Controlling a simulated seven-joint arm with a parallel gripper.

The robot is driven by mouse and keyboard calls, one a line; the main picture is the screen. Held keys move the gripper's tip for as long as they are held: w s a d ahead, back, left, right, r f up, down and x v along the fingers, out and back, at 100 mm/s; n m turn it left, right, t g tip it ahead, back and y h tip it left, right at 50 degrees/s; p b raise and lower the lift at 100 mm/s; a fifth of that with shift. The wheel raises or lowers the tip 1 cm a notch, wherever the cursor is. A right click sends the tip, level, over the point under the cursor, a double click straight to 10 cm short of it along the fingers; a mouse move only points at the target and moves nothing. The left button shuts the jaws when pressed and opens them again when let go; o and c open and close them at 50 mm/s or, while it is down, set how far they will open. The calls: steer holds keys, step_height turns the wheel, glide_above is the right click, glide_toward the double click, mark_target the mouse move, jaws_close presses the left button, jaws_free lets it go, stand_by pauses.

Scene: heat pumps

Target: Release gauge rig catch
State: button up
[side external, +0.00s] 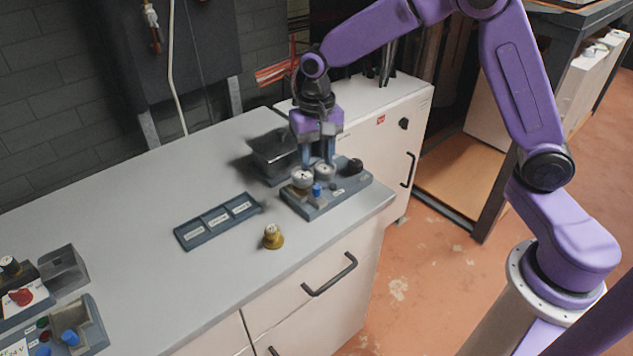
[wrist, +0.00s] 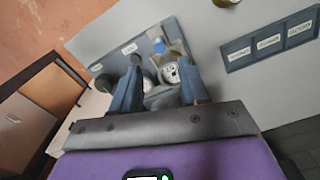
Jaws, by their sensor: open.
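The gauge rig (side external: 330,198) is a blue-grey base near the right end of the counter, with two round white-faced gauges (side external: 302,178), a blue knob (side external: 317,190) and a black knob (side external: 355,165). In the wrist view the rig's base (wrist: 108,64) carries small white labels, the blue knob (wrist: 159,46) and a white gauge face (wrist: 171,73). My gripper (side external: 319,160) points down just above the rig, fingers apart. In the wrist view its fingers (wrist: 160,82) stand either side of the gauge area; contact cannot be told. I cannot pick out the catch; the fingers cover part of the rig.
A dark box (side external: 272,155) stands behind the rig. A three-part labelled tray (side external: 218,221) and a brass fitting (side external: 273,237) lie to its left. More blue-grey fixtures (side external: 65,330) are at the far left. The counter's middle left is clear.

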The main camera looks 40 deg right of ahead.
mark_target(317, 187)
step_height(317, 187, down, 8)
steer(key=shift+r, duration=0.25)
jaws_close()
